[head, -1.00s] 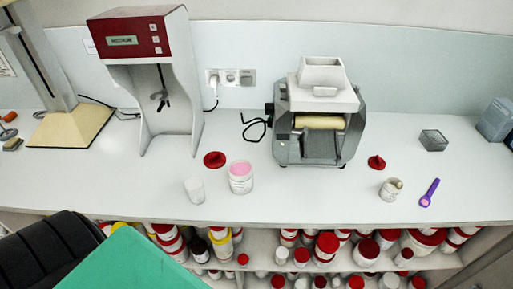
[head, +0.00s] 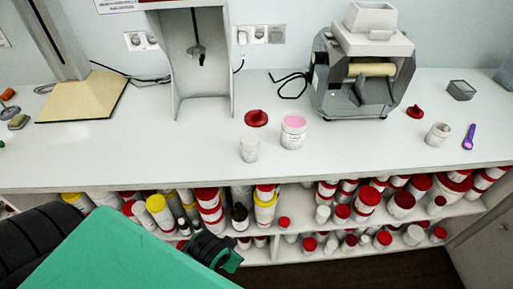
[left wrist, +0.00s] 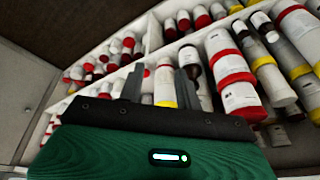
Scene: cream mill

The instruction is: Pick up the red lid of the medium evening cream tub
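A red lid (head: 256,118) with a raised knob lies on the white counter beside an open white tub (head: 293,133) of pink cream. A smaller red lid (head: 415,112) lies to the right of the mill, near a small open white tub (head: 437,134). I cannot read the labels to tell which tub is the medium evening one. My left gripper (left wrist: 160,88) is open and empty in the left wrist view, its two fingers apart, facing the shelves below the counter. My right gripper is not in view.
A white container (head: 250,149) stands in front of the larger lid. The roller mill (head: 362,70) and a grey stand (head: 190,60) are behind. Shelves below the counter's front edge (head: 300,178) hold several red- and yellow-lidded containers.

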